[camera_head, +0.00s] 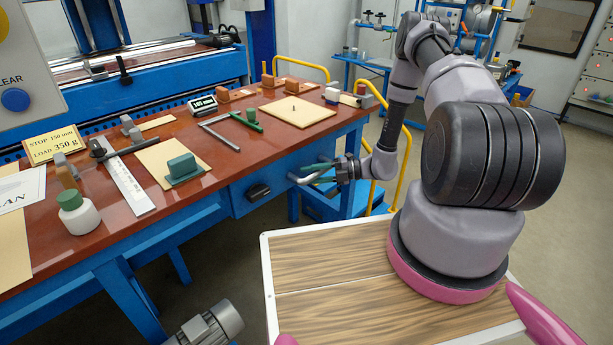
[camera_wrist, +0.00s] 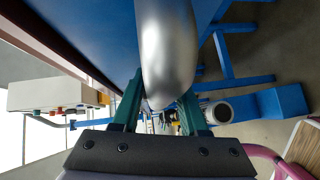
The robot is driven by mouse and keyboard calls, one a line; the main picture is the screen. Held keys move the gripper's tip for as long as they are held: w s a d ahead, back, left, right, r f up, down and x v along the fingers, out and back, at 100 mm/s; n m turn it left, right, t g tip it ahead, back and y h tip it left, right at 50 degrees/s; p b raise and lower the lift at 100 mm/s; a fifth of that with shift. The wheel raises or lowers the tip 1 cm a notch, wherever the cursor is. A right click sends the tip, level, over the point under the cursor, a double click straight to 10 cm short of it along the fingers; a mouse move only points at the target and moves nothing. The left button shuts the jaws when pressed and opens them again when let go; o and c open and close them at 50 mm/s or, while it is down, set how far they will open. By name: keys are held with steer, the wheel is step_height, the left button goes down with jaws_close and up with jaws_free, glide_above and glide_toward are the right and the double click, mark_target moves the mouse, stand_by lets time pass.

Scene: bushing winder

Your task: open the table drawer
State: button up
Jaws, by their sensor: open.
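The red-brown table (camera_head: 235,130) has a blue front under its top. A pale metal bar handle (camera_head: 305,178) stands out from that front beside my gripper (camera_head: 322,172). The drawer panel behind this handle is partly hidden by the gripper, and I see no gap at its edges. In the wrist view the handle is a large silver bar (camera_wrist: 167,45). Its lower end lies between the green fingers of my open gripper (camera_wrist: 160,103). I cannot tell whether the fingers touch it. A blue panel (camera_wrist: 95,35) shows behind the bar.
Another blue front panel with a black pull (camera_head: 258,191) is left of my gripper. A blue step (camera_head: 345,203) with yellow rails stands just beyond the gripper. Bottles, blocks and boards lie on the table top. A motor (camera_head: 212,325) is at the bottom left.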

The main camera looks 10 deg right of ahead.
steer(key=shift+w+a+f, duration=0.1)
steer(key=shift+w+a, duration=0.05)
steer(key=shift+a, duration=0.5)
jaws_close()
stand_by(1.0)
